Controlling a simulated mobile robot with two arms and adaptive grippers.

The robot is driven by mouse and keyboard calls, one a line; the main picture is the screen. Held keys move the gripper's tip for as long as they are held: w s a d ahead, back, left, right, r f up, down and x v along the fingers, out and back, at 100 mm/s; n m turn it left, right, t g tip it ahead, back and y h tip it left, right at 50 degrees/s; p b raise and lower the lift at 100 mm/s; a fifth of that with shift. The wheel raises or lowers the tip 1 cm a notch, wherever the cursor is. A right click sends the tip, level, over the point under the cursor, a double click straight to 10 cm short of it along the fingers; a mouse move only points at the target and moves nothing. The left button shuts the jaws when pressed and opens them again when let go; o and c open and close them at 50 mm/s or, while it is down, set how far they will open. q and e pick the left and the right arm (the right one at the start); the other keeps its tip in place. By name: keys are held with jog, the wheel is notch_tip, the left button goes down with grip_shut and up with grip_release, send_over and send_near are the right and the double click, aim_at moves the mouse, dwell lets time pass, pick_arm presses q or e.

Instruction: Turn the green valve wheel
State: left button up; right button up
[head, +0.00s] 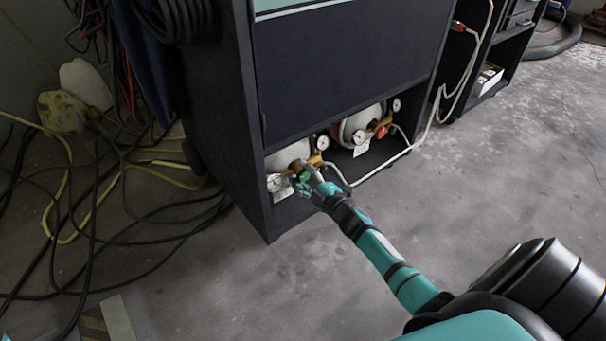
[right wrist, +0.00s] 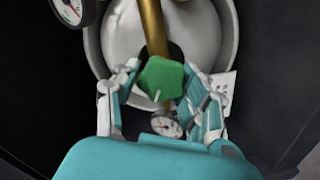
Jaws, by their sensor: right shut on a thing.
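The green valve wheel (right wrist: 161,79) sits on a brass fitting (right wrist: 153,28) in front of a white gas cylinder (right wrist: 200,30) in the right wrist view. My right gripper (right wrist: 163,84) has its fingers on both sides of the wheel and is shut on it. In the head view my right arm reaches into the low cabinet opening, and the right gripper (head: 304,180) is at the left cylinder's (head: 286,156) valve. The wheel is mostly hidden there by the fingers. My left gripper is not in view.
The dark cabinet (head: 345,70) stands around the cylinders, its side panels close to my gripper. A second cylinder (head: 355,124) with a red knob (head: 381,132) is to the right. Gauges (head: 322,142) and a white hose (head: 372,176) are near. Black and yellow cables (head: 90,215) lie on the left floor.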

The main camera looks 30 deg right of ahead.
jog(key=shift+a+f+n, duration=0.15)
jog(key=shift+n, duration=0.95)
jog(key=o, duration=1.2)
jog(key=s+d, duration=0.1)
jog(key=s, duration=1.1)
